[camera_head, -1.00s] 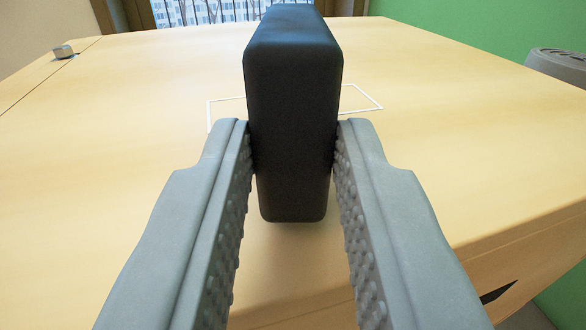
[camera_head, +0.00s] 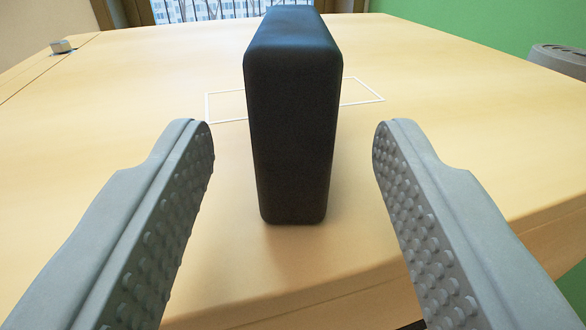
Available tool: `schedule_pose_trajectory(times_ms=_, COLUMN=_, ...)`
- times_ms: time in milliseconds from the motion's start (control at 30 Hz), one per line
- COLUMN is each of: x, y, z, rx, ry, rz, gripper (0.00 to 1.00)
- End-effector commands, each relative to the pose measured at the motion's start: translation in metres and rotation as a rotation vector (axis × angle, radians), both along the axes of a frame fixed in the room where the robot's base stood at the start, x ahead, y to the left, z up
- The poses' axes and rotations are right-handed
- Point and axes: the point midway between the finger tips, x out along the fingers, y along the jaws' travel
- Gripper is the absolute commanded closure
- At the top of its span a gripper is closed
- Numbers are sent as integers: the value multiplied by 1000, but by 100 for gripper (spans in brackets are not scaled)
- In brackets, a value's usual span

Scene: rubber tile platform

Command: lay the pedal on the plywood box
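The pedal (camera_head: 292,130) is a black, round-edged block. It stands upright on its narrow side on the light wooden top of the plywood box (camera_head: 450,140), near the front edge. My gripper (camera_head: 293,145) is open, with one grey studded finger on each side of the pedal. There is a clear gap between each finger and the pedal. A white outlined rectangle (camera_head: 228,121) on the box top lies around and behind the pedal, which hides part of it.
A small metal latch (camera_head: 61,46) sits at the far left of the box top. A grey round object (camera_head: 560,60) stands beyond the right edge, before a green wall (camera_head: 500,22). The wooden top to both sides of the pedal is clear.

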Motion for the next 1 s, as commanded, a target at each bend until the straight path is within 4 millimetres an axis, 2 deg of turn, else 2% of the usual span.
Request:
schedule_pose_trajectory(times_ms=467, x=0, y=0, z=0, rx=0, ry=0, rz=0, gripper=51)
schedule_pose_trajectory(times_ms=633, x=-7, y=0, z=0, rx=0, ry=0, rz=0, gripper=51)
schedule_pose_trajectory(times_ms=767, x=-24, y=-1, z=0, rx=0, ry=0, rz=0, gripper=51)
schedule_pose_trajectory(times_ms=1000, x=-71, y=-3, z=0, rx=0, ry=1, rz=0, gripper=51)
